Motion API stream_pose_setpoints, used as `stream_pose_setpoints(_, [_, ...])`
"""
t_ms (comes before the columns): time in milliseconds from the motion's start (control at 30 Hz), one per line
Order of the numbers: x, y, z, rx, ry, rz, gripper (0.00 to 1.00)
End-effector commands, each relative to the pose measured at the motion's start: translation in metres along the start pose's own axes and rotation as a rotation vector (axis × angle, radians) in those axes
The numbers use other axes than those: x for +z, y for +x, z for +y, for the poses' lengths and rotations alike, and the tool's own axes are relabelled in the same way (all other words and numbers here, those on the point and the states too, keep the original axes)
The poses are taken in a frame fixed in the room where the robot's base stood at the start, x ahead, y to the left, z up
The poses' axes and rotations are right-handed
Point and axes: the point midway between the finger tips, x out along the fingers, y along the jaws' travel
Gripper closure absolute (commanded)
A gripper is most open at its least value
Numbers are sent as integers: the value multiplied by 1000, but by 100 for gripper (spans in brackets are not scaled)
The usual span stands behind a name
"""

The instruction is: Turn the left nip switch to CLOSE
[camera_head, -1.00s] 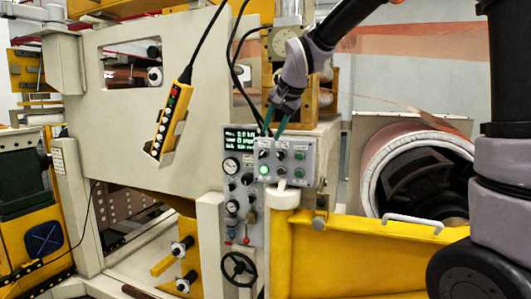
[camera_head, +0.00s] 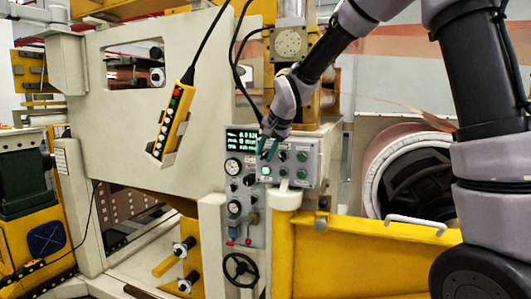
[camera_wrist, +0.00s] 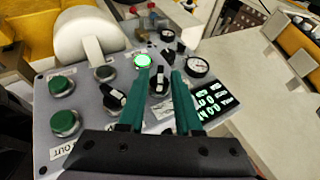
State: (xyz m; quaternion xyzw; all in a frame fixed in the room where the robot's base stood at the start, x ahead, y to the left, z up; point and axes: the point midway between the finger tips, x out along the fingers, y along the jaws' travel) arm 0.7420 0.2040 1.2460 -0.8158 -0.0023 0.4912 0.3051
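The grey control box (camera_head: 311,162) stands on the yellow frame. In the wrist view, the left nip switch (camera_wrist: 160,84), a black knob with a white mark, shows between the two green fingers of my gripper (camera_wrist: 160,76). The fingers are apart, one on each side of the knob; I cannot tell whether they touch it. Another black knob (camera_wrist: 112,99) is beside the fingers. In the head view, my gripper (camera_head: 267,149) is at the box's upper left and hides the switch there. The switch's label is not readable.
A lit green button (camera_wrist: 143,60) is close to the fingertips. Two dark green buttons (camera_wrist: 62,86) are at the box's other side. A panel with a digital display (camera_head: 241,139) and gauges adjoins the box. A yellow pendant (camera_head: 171,120) hangs to the left.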

Motion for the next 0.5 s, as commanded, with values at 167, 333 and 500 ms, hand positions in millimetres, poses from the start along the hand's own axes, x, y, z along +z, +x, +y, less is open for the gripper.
stream_pose_setpoints(167, [0,0,0,0,-1,0,100])
stream_pose_setpoints(333, [0,0,-2,16,-10,0,100])
stream_pose_setpoints(500, [1,0,-4,75,-36,0,100])
